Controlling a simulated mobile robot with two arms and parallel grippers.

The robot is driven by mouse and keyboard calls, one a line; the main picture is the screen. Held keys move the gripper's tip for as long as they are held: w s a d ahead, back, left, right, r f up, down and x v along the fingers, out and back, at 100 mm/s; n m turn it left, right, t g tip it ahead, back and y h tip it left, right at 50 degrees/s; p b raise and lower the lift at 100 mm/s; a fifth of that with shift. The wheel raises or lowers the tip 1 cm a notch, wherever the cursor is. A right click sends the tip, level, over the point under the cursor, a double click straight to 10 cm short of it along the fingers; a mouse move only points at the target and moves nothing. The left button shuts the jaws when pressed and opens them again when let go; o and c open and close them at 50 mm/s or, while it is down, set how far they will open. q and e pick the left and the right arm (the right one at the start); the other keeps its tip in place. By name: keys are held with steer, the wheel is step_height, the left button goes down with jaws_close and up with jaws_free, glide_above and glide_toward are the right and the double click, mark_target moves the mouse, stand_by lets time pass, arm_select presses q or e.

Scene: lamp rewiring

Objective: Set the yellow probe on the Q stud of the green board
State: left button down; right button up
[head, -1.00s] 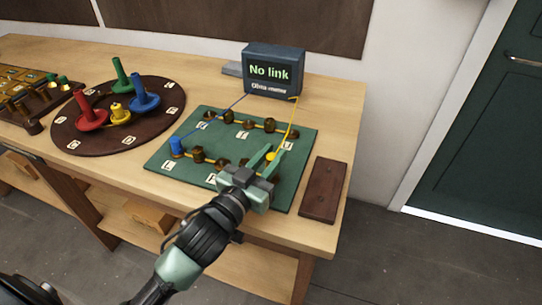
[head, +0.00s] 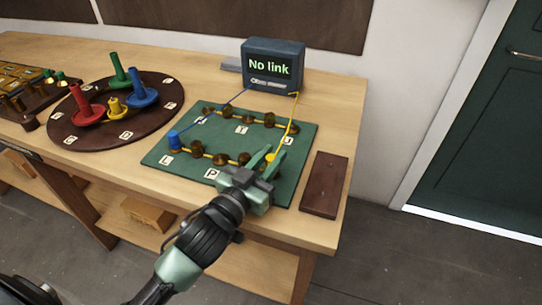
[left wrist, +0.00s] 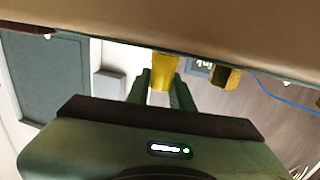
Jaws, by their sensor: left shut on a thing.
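The yellow probe (head: 270,156) is between the fingers of my left gripper (head: 268,160), which is shut on it over the right front part of the green board (head: 302,130). The left wrist view also shows the yellow probe (left wrist: 163,70) between the fingertips. A yellow cable runs from the probe up to the monitor. The board has two rows of brown studs with white letter tags. I cannot read a Q tag; my gripper hides part of the front row. I cannot tell whether the probe touches a stud. My right gripper is out of view.
A blue probe (head: 173,140) stands at the board's left end. The monitor (head: 272,66) behind reads "No link". A round brown board (head: 68,133) with coloured pegs lies left. A brown block (head: 325,185) lies right, near the table edge.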

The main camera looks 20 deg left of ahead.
arm_select(q)
steer(key=shift+f, duration=0.3)
steer(key=c, duration=1.1)
jaws_free()
steer(key=shift+c, duration=0.2)
steer(key=v, duration=0.7)
steer(key=shift+s+a, duration=0.1)
steer(key=shift+s, duration=0.3)
steer(key=shift+r, duration=0.15)
